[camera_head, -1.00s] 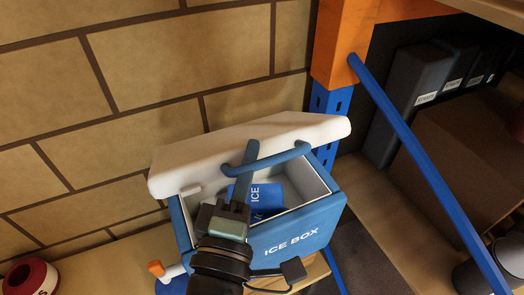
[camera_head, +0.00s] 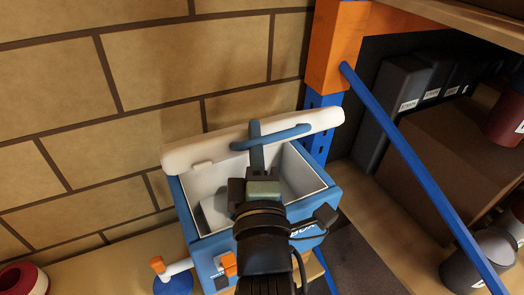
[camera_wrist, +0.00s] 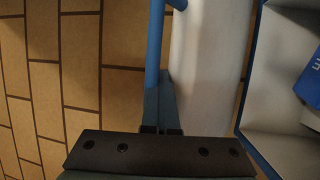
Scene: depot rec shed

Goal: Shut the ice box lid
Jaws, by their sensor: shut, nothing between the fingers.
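The ice box (camera_head: 325,200) is blue with a white inside and stands open by the wall. Its thick white lid (camera_head: 190,155) is raised at the back, with a blue handle (camera_head: 285,138) along its edge. My gripper (camera_head: 254,125) reaches over the box from the front, its shut fingers crossing the handle at the lid. In the wrist view the shut fingers (camera_wrist: 168,75) are beside the blue handle bar (camera_wrist: 155,40), with the lid (camera_wrist: 210,60) to the right. Whether they touch is unclear. My arm hides part of the box front. A blue pack (camera_wrist: 312,75) lies inside.
An orange and blue shelf post (camera_head: 340,45) and a slanting blue brace (camera_head: 420,175) stand to the right. A brick wall (camera_head: 180,70) is behind. A red and white roll (camera_head: 22,280) and an orange-tipped white item (camera_head: 175,268) are at left.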

